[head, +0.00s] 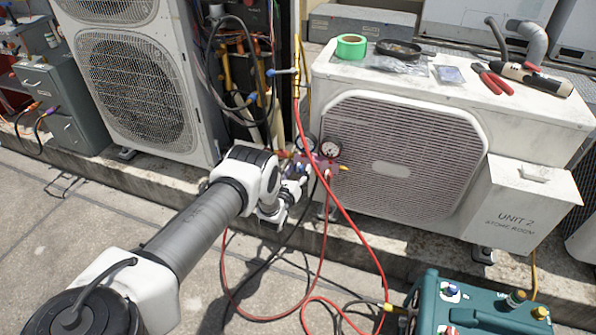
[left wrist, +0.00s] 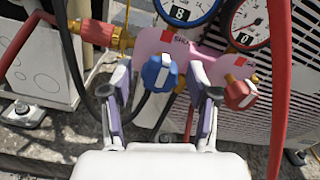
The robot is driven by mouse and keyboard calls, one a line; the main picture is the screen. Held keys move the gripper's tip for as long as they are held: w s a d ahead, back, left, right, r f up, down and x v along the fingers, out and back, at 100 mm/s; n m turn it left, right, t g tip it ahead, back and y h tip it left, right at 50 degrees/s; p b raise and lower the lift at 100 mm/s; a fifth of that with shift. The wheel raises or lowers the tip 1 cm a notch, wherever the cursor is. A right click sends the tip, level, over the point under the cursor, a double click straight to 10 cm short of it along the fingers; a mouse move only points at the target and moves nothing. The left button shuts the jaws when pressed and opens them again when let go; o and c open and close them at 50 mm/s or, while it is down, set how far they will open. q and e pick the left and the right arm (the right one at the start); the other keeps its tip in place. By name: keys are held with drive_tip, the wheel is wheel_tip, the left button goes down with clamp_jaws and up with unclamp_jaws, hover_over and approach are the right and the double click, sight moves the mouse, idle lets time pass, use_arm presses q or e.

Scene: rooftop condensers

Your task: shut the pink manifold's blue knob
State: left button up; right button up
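The pink manifold (left wrist: 195,50) hangs in front of the condenser's grille, with two gauges on top; it also shows in the head view (head: 324,166). Its blue knob (left wrist: 160,73) has a white mark and faces the left wrist camera. A red knob (left wrist: 240,94) sits to its right. My left gripper (left wrist: 160,88) is open, with one finger on each side of the blue knob in the picture. I cannot tell whether either finger touches it. In the head view my left gripper (head: 286,200) is at the manifold, partly hidden by my arm. My right gripper is out of view.
Red and black hoses (head: 352,222) loop from the manifold to a teal machine (head: 480,308) at the lower right. The condenser (head: 470,100) carries green tape (head: 351,47), pliers (head: 493,80) and other small items. A taller unit (head: 135,85) stands left.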

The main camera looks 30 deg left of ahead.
use_arm(q)
drive_tip(key=v, duration=1.2)
